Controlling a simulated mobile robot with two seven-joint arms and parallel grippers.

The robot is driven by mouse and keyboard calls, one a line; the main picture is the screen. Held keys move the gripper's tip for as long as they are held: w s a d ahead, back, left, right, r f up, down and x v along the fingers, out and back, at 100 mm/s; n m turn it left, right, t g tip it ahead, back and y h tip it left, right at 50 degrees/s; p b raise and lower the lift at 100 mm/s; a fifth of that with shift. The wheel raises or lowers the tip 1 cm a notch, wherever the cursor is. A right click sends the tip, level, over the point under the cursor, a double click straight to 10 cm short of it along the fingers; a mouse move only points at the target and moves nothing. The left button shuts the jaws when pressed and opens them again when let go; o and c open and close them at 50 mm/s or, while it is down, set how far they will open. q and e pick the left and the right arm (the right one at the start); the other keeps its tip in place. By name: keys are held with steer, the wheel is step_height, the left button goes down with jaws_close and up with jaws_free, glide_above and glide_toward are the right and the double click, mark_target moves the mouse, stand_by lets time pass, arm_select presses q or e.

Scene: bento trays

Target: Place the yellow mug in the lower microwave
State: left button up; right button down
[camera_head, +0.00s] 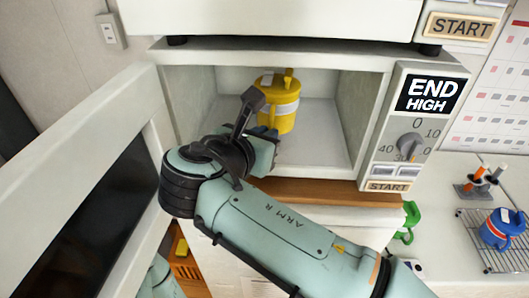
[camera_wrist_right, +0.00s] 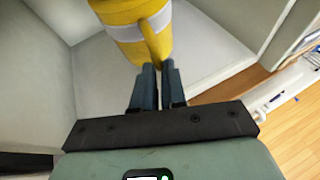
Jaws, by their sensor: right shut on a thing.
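The yellow mug (camera_head: 283,118) with a pale band is inside the lower microwave (camera_head: 375,110), near the middle of the cavity. It looks upright; I cannot tell whether its base touches the floor. In the right wrist view the mug (camera_wrist_right: 128,32) is at the top, its handle between the fingertips. My right gripper (camera_head: 268,132) reaches in through the opening, and its narrow fingers (camera_wrist_right: 158,75) are shut on the mug's handle. The microwave door (camera_head: 95,85) stands open on the left. My left gripper is not in view.
An upper appliance (camera_head: 290,15) sits directly above. The cavity's side walls are close on both sides; bare floor shows right of the mug. A blue mug (camera_head: 500,230) is on a wire rack (camera_head: 472,240) at right. A green thing (camera_head: 408,222) is below the microwave's right corner.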

steer(key=f, duration=0.3)
steer(key=f+b, duration=0.1)
steer(key=shift+w+f, duration=0.15)
steer(key=shift+w, duration=0.15)
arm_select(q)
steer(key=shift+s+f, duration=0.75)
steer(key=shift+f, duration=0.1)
arm_select(e)
steer(key=c, duration=1.2)
jaws_free()
steer(key=shift+s+f, duration=0.1)
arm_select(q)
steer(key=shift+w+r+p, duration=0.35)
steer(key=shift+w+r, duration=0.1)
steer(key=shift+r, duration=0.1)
arm_select(e)
steer(key=v, duration=1.2)
steer(key=shift+r, duration=0.3)
